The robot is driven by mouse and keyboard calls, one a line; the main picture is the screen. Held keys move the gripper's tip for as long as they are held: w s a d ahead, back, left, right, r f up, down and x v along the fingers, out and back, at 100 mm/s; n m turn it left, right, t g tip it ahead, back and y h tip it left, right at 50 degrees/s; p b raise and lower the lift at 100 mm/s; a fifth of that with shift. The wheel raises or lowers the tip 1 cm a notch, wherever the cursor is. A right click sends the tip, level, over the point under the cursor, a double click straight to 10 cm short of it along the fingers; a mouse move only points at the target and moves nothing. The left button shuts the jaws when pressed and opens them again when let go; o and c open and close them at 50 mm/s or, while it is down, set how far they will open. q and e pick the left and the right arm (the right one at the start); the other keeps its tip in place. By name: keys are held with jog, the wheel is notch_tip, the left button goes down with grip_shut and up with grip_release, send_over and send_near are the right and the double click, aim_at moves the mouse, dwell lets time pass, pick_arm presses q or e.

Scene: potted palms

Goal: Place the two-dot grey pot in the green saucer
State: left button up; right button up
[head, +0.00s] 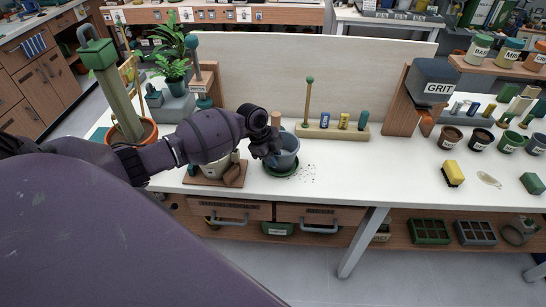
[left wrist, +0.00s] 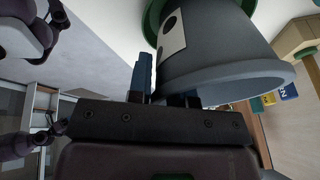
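The grey pot (head: 286,155) stands in the green saucer (head: 274,172) on the white bench, about upright. In the left wrist view the pot (left wrist: 215,60) shows large, with a pale label bearing two dark dots, and part of the green saucer (left wrist: 151,22) shows at its base. My left gripper (head: 271,150) is at the pot's left rim. One finger lies along the outside wall, and the other is hidden behind the rim, apparently inside. The fingers look closed on the wall.
A wooden block (head: 335,131) with a green-knobbed post and small coloured items stands behind the grey pot. A yellow sponge (head: 453,173) lies right. The bench between is mostly clear, with dark crumbs near the saucer.

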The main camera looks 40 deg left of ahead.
pick_arm(q)
jog(key=o, duration=0.3)
jog(key=v, duration=1.2)
jog(key=s+d+f+n, duration=0.1)
jog(key=f, duration=0.2)
jog(key=s+d+f+n+t, duration=0.1)
jog(key=s+d+f, duration=0.1)
jog(key=f, duration=0.1)
jog(key=s+d+f+n+t, duration=0.1)
jog(key=d+f, duration=0.1)
jog(key=f, duration=0.2)
jog(key=shift+s+n, duration=0.25)
jog(key=shift+n, duration=0.05)
jog(key=s+d+f+n+t+y, duration=0.1)
jog(key=s+d+f+n+t, duration=0.2)
jog(key=s+n, duration=0.3)
jog(key=s+d+f+n+t+y, duration=0.2)
jog(key=s+d+f+n+t, duration=0.1)
jog(key=s, duration=0.8)
jog(key=d+n+t, duration=0.1)
jog(key=d+n, duration=0.1)
jog(key=n, duration=0.1)
jog(key=shift+s+t, duration=0.2)
jog(key=shift+t, duration=0.1)
jog(key=shift+d, duration=0.1)
